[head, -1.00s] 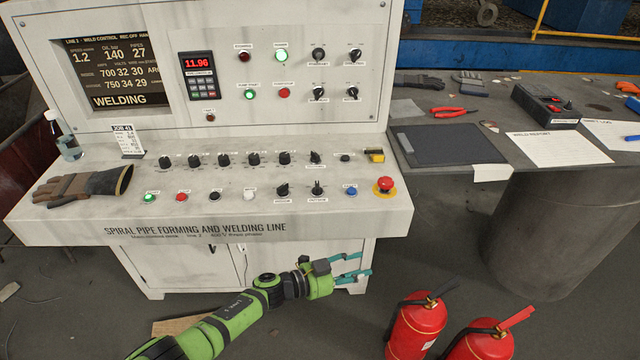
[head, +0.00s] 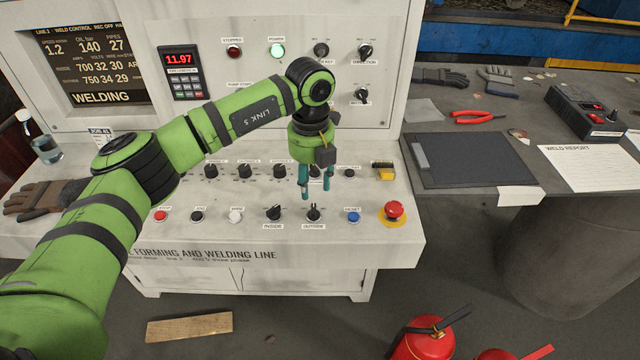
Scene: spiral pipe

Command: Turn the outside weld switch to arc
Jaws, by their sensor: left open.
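The outside weld switch (head: 313,212) is a black rotary knob on the sloped front panel, labelled OUTSIDE, between the similar INSIDE knob (head: 273,213) and the blue button (head: 353,216). Its pointer stands roughly upright; its exact setting is too small to read. My left gripper (head: 315,193) points down just above and behind the outside switch, with its teal fingers apart and nothing between them. I cannot tell whether the fingertips touch the panel. My left arm hides part of the console and the knobs behind it. My right gripper is not in view.
A red emergency stop (head: 394,211) on a yellow base and a yellow-black item (head: 383,171) lie right of the gripper. A row of knobs (head: 245,171) runs behind. The console (head: 400,245) has a free front edge. A side table with a clipboard (head: 470,158) stands right.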

